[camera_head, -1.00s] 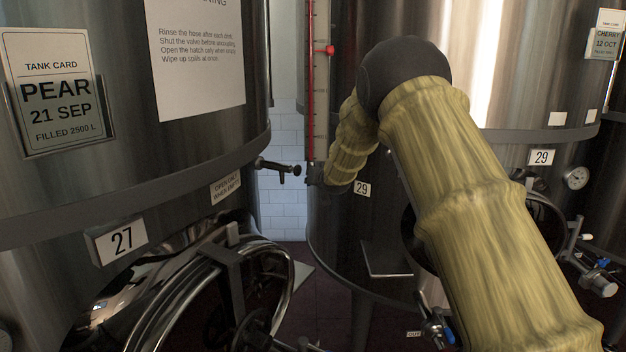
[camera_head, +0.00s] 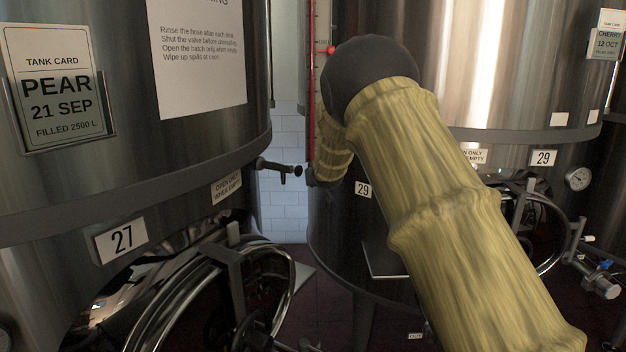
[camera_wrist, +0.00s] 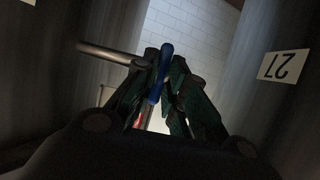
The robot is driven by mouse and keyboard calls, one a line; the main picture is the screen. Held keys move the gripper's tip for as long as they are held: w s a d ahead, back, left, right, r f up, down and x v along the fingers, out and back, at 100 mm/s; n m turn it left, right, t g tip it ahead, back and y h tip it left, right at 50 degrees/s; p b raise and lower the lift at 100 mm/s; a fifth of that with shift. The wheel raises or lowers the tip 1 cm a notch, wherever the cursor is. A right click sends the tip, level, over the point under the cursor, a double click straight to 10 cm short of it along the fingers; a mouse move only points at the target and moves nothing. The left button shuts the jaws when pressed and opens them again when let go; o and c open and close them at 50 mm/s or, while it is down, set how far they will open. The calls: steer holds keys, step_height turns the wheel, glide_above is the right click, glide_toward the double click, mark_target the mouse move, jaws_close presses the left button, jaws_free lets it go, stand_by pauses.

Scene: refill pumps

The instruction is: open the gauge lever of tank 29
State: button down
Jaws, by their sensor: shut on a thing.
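Tank 29 stands behind my arm in the head view, with a "29" plate (camera_head: 363,189) low on its front. Its upright gauge with a red line (camera_head: 318,95) runs up the tank's left side, and my arm covers its lower end. In the wrist view, my gripper (camera_wrist: 163,62) is shut on a blue lever (camera_wrist: 162,74), with a dark finger on each side of it. A metal pipe (camera_wrist: 108,54) reaches in from the left to the lever. The gripper and the lever are hidden behind my arm in the head view.
Tank 27, with its "27" plate (camera_head: 121,241) and round hatch, fills the left of the head view. A dark tap (camera_head: 278,168) sticks out into the narrow gap. White wall tiles (camera_head: 285,212) show behind. A small dial (camera_head: 578,179) sits at right.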

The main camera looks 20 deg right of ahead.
steer(key=c, duration=1.5)
jaws_free()
steer(key=shift+d+f, duration=0.1)
steer(key=shift+o, duration=0.2)
steer(key=shift+s, duration=0.15)
steer(key=v, duration=1.1)
steer(key=shift+s+r, duration=0.2)
steer(key=shift+s, duration=0.15)
